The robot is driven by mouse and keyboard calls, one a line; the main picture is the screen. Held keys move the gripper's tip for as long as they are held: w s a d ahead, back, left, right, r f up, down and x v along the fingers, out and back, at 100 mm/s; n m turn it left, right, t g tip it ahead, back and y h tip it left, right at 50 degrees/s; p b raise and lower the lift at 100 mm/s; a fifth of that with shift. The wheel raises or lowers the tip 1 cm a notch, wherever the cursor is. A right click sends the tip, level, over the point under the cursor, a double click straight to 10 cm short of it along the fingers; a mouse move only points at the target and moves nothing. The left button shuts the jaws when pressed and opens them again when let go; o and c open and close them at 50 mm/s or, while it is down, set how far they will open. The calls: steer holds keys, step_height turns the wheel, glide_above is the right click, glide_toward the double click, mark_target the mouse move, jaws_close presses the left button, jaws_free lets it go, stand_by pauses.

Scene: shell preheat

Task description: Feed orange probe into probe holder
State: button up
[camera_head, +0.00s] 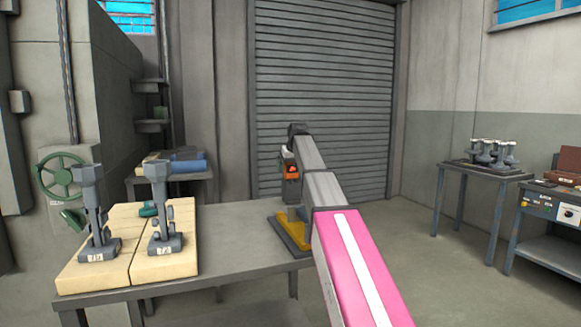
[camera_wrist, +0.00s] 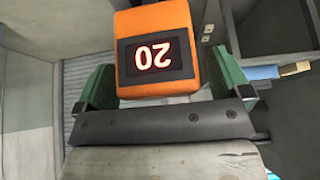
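The orange probe (camera_wrist: 155,22) has a dark display that reads 20, upside down in the wrist view. My gripper (camera_wrist: 160,78) has its green fingers on both sides of the probe and is shut on it. In the head view the probe (camera_head: 292,170) shows as a small orange patch with a red readout at the end of my arm, above the table. Below it, a yellow piece on a dark base (camera_head: 289,232) stands at the table's right end. It may be the probe holder; my arm hides part of it. The probe's lower end is not clear.
The grey table (camera_head: 235,240) bears pale blocks (camera_head: 165,262) with two grey stands (camera_head: 98,215) (camera_head: 160,210) at left. A green handwheel (camera_head: 60,175) is on the wall unit behind. A side table (camera_head: 480,174) and a control box (camera_head: 555,206) stand at right. The floor between is clear.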

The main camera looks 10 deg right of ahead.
steer(key=v, duration=1)
steer(key=shift+s+r, duration=0.25)
steer(key=shift+r, duration=0.1)
steer(key=shift+d, duration=0.1)
